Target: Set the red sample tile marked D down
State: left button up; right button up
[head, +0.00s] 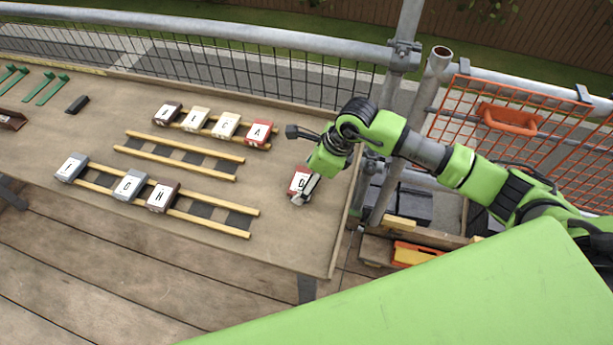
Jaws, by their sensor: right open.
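The red sample tile marked D (299,181) lies on the wooden board at its right end, to the right of the tile racks. My right gripper (304,196) is at the tile, its fingers open and close to the tile's near right side. Part of the tile is hidden behind the gripper. I cannot tell whether a finger touches it. My left gripper is not in view.
A far rack holds several lettered tiles, including a red one marked A (259,132). The middle rack (180,155) is empty. The near rack holds grey tiles (130,185) and a dark one marked N (162,197). Railings and an orange mesh (500,125) stand behind.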

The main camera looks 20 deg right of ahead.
jog(key=shift+r, duration=0.1)
jog(key=shift+r, duration=0.15)
jog(key=b+v, duration=0.3)
jog(key=v, duration=0.9)
